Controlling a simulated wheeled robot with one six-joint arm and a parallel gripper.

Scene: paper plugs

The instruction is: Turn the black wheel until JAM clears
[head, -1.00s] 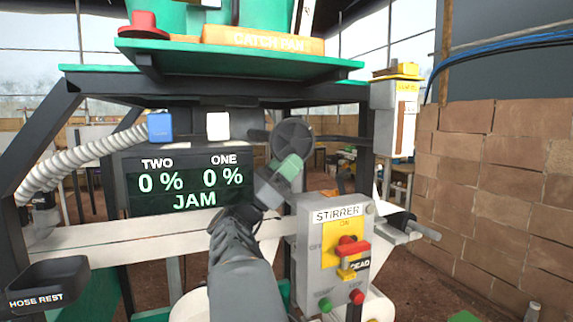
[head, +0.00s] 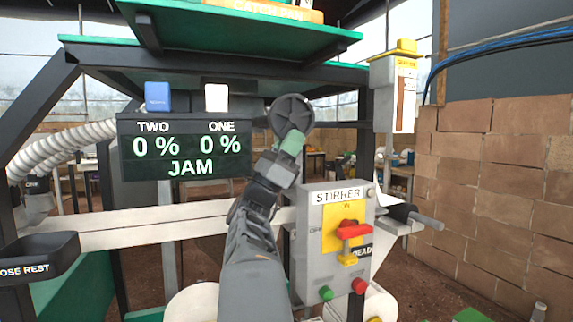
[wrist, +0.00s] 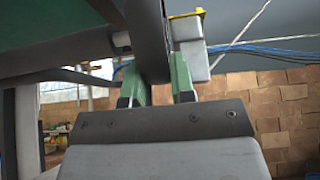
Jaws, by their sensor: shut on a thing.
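The black wheel (head: 291,113) stands right of the display, under the green shelf, seen nearly face on in the head view. My gripper (head: 289,143) reaches up to the wheel's lower rim. In the wrist view my gripper (wrist: 160,78) has a green finger on each side of the dark wheel rim (wrist: 152,45) and is shut on it. The display (head: 185,148) reads TWO 0 %, ONE 0 % and JAM in pale green letters.
The grey STIRRER box (head: 333,270) with a red and yellow switch (head: 350,232) stands right of my arm. A blue block (head: 157,97) and a white block (head: 216,98) sit above the display. A brick wall (head: 500,190) closes the right side.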

